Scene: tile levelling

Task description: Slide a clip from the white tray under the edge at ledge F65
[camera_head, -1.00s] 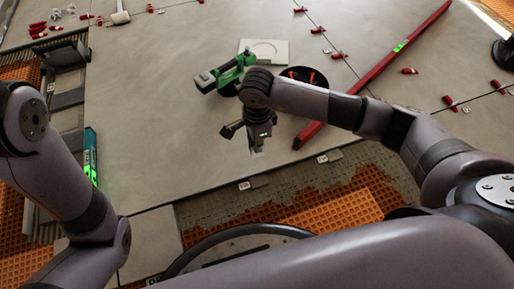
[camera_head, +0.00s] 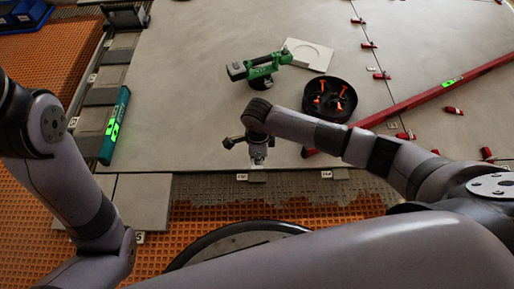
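My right gripper (camera_head: 257,162) points down at the near edge of the large grey tile (camera_head: 190,110), just right of a small label tag (camera_head: 242,177). A small pale piece, apparently a clip (camera_head: 257,174), shows at its fingertips; the fingers look shut on it. I cannot tell whether the clip is under the tile edge. A second tag (camera_head: 326,174) sits further right along the edge; the writing on both is too small to read surely. The white tray cannot be made out. My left arm stands at the left, with its gripper out of view.
A green and black tool (camera_head: 262,68), a pale square with a round recess (camera_head: 308,55) and a black bowl with orange pieces (camera_head: 330,98) lie on the tile. A long red level (camera_head: 430,98) lies right. A teal level (camera_head: 115,127) lies left. Several red wedges line the joints.

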